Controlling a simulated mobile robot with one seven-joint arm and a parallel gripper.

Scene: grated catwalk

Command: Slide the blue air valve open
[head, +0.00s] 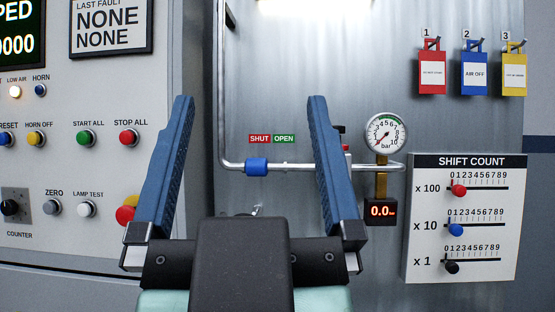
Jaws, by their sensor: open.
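The blue air valve (256,166) is a short blue sleeve on a thin horizontal metal pipe (300,168). It sits toward the left part of the run, below the red SHUT half of a SHUT/OPEN label (271,139); the green OPEN half is to the right. My gripper (250,101) is open, its two long blue fingers pointing up and away. In the picture the valve shows between the fingers, apart from both. How far the fingers are from it in depth I cannot tell. The right finger hides part of the pipe.
A round bar gauge (385,134) and a red display reading 0.0 (382,211) are at the pipe's right. A SHIFT COUNT slider panel (463,270) is at lower right, coloured tags (474,73) above. A button cabinet (60,170) with a lit LOW AIR lamp (15,91) stands left.

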